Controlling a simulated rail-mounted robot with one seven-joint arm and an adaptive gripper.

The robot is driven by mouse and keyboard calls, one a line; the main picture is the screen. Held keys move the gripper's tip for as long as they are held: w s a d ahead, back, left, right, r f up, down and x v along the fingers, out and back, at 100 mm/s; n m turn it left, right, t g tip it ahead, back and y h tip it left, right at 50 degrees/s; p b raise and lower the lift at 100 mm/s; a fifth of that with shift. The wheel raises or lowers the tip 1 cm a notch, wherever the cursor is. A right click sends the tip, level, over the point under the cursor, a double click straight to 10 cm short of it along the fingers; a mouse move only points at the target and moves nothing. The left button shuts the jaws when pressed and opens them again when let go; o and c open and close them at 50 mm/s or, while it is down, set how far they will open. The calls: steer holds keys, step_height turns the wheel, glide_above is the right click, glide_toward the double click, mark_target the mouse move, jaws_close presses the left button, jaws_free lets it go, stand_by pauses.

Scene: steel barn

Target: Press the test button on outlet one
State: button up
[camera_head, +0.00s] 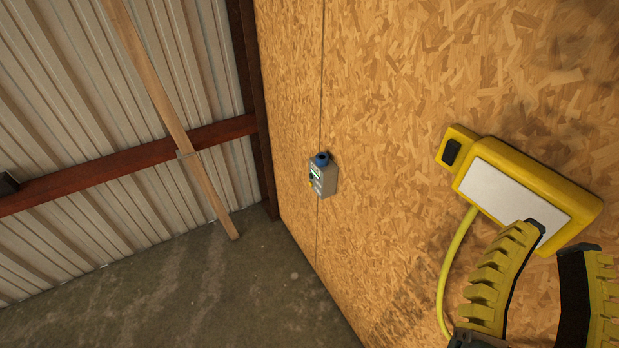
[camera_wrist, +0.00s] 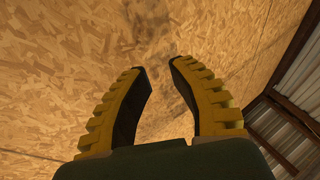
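A larger yellow box (camera_head: 575,190) with a blank white panel and a black switch-like part (camera_head: 452,152) is on the same wall to the right. I cannot tell which is outlet one, and no test button can be made out. My gripper (camera_head: 560,238), with yellow ribbed fingers, is in front of the yellow box's lower edge. It is open and empty, with a gap between the fingertips in the wrist view (camera_wrist: 160,66).
A yellow cable (camera_head: 447,260) hangs from the yellow box. A thin dark line runs down the chipboard wall (camera_head: 390,90) to the grey box. A wooden plank (camera_head: 165,105) leans against the corrugated metal wall. The concrete floor (camera_head: 210,285) is clear.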

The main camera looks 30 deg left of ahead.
jaws_close()
stand_by(1.0)
